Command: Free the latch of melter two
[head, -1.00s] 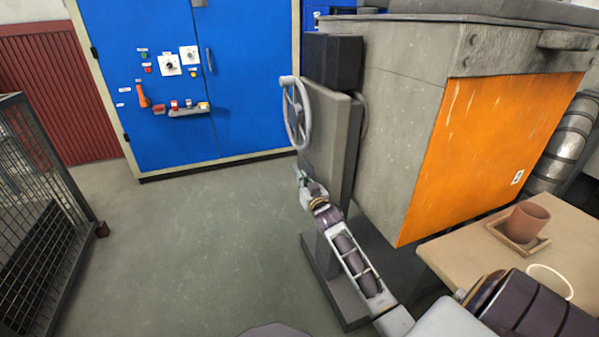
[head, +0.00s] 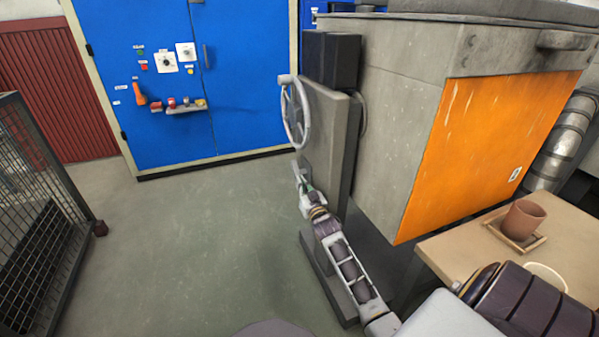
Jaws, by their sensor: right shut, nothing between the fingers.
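The melter (head: 400,120) is a big grey box with an orange front panel (head: 485,140); no number shows on it. A grey handwheel (head: 294,112) with spokes is mounted on the grey plate stand (head: 325,150) at its left side. I cannot make out a latch clearly. My right gripper (head: 299,172) is shut and empty, just below the handwheel at the left edge of the plate. I cannot tell whether it touches the plate. My left gripper is out of view.
A wooden table (head: 460,250) with a brown cup (head: 523,218) on a small tray (head: 496,228) stands at the right. A blue cabinet (head: 150,110) with switches is at the back. A mesh cage (head: 40,210) stands at left. The floor between is clear.

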